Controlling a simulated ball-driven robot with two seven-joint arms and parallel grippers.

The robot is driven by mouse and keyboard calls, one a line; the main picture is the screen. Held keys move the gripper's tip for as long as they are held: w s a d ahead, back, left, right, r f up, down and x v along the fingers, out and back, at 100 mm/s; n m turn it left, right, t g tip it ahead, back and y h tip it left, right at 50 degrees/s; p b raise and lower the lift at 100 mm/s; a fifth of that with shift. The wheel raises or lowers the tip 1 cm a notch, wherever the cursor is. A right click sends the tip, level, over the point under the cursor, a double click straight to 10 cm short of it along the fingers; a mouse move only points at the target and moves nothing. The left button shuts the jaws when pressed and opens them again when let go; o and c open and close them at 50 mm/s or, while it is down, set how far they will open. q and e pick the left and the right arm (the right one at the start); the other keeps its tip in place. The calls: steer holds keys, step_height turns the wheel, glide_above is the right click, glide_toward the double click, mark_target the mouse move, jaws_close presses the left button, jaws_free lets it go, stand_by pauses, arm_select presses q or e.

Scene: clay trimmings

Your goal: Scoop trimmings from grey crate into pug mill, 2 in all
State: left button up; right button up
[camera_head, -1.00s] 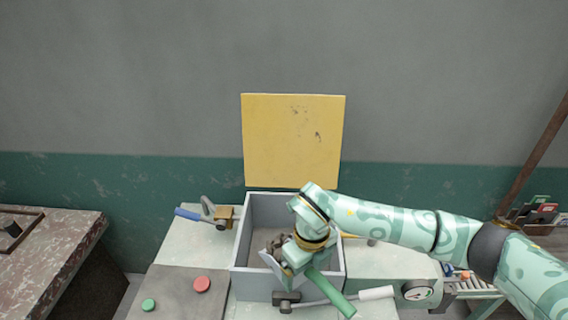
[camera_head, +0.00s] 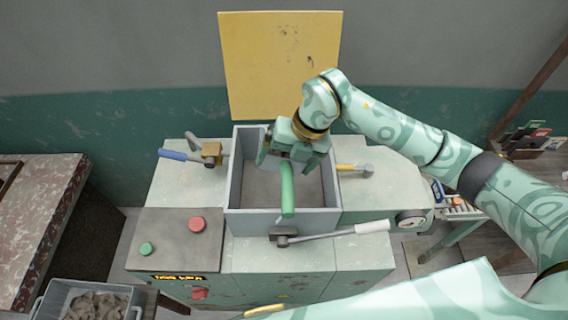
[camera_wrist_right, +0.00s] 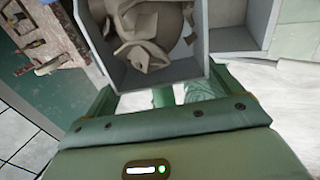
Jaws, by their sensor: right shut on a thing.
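The grey crate (camera_head: 133,291) stands at the lower left of the head view with clay trimmings (camera_head: 96,305) in it, its near part cut off. The pug mill (camera_head: 275,258) stands in the middle, its square grey hopper (camera_head: 236,180) open at the top. My right gripper (camera_head: 292,163) is over the hopper, shut on the green handle of a scoop (camera_head: 287,192). The wrist view shows the scoop's grey pan (camera_wrist_right: 190,66) with trimmings (camera_wrist_right: 145,35) in it. In the head view my gripper hides the pan. My left gripper is not in view.
A white-gripped lever (camera_head: 335,232) lies across the hopper's front. A blue-handled clamp (camera_head: 187,153) is at its left, a yellow-handled one (camera_head: 352,169) at its right. Red (camera_head: 197,224) and green (camera_head: 147,249) buttons sit on the front-left panel. A speckled table (camera_head: 40,215) stands left.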

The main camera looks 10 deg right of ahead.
mark_target(295, 173)
steer(key=shift+s+d+f+y+b, duration=0.15)
steer(key=shift+s+f+y+b, duration=0.15)
steer(key=shift+f+y+b, duration=0.65)
steer(key=b, duration=0.2)
steer(key=f+y+b, duration=0.1)
steer(key=b, duration=0.2)
steer(key=shift+d+f+t, duration=0.25)
steer(key=shift+t, duration=0.05)
arm_select(q)
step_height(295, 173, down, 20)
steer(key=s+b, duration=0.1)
steer(key=b, duration=1.1)
arm_select(e)
steer(key=y, duration=0.2)
steer(key=t+y, duration=0.1)
steer(key=y, duration=0.2)
steer(key=d+y, duration=0.1)
steer(key=y, duration=0.1)
steer(key=shift+s+f+y, duration=0.1)
steer(key=shift+f+y, duration=0.25)
steer(key=shift+f, duration=0.05)
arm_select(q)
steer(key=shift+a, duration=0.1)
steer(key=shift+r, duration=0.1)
